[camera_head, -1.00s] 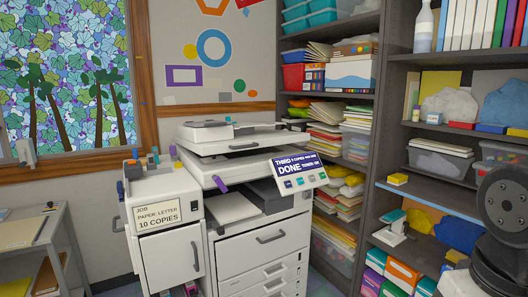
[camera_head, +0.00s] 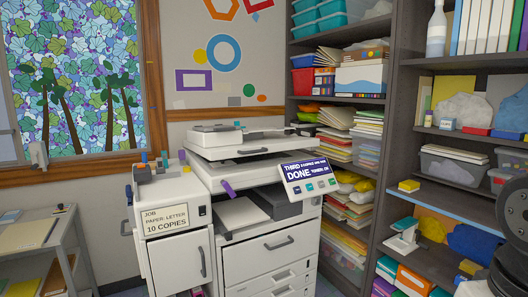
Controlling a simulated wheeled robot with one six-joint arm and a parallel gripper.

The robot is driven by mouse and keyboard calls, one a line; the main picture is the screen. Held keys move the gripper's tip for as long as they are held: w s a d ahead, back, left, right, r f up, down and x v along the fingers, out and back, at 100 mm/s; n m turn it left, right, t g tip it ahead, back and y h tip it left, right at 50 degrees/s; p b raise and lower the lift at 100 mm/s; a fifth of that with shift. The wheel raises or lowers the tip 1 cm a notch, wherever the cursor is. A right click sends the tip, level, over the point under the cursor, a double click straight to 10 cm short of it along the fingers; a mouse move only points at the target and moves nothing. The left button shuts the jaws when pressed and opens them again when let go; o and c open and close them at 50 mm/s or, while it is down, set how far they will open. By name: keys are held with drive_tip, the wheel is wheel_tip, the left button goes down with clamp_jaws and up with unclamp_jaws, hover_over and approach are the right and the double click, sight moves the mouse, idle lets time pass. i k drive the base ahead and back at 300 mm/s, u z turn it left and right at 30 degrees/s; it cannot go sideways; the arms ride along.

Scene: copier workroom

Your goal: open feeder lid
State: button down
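The copier (camera_head: 265,250) stands in the middle of the view. Its light grey feeder lid (camera_head: 236,147) lies across the top, with a raised feeder tray (camera_head: 213,135) on its left part. A narrow gap shows between the lid and the body below it. A purple tab (camera_head: 227,186) sticks out at the front left below the lid. The tilted control panel (camera_head: 308,175) reads DONE, with smaller text partly legible. Part of my dark arm (camera_head: 513,225) shows at the right edge, well away from the copier. My gripper's fingers are out of view.
A white cabinet (camera_head: 174,255) with a 10 COPIES sign adjoins the copier's left side. Dark shelves (camera_head: 395,120) full of paper and bins stand close on the right. A grey side table (camera_head: 75,240) stands at the far left.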

sight(212, 146)
drive_tip(key=i, duration=2.85)
drive_tip(key=u, duration=0.65)
drive_tip(key=k, duration=1.05)
drive_tip(key=u, duration=0.35)
